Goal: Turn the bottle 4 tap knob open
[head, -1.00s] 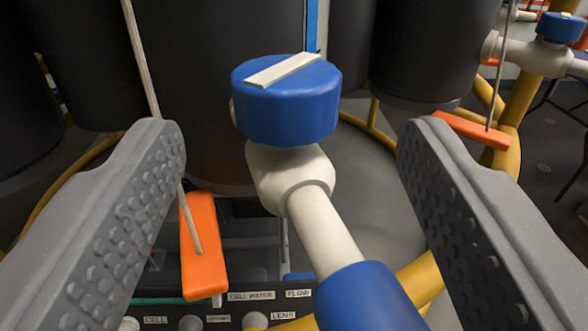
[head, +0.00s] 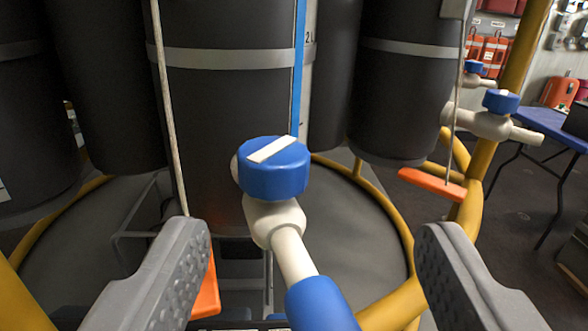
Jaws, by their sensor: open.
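A blue tap knob (head: 273,170) with a white bar across its top sits on a white valve body (head: 272,222). The white bar slants up to the right. A white pipe runs from the valve toward me into a blue sleeve (head: 320,304). My gripper (head: 313,240) is open and empty, one grey studded finger on each side of the valve. The knob lies beyond the fingertips, apart from both, and higher in the picture. No bottle number is readable here, so I cannot tell which bottle this tap belongs to.
Black bottles (head: 221,110) stand close behind the knob. Yellow tubing (head: 391,215) curves around them. An orange handle (head: 207,290) hangs on a cord by the left finger, another orange handle (head: 432,186) at right. More blue-knobbed taps (head: 500,102) and a blue table (head: 550,124) are at right.

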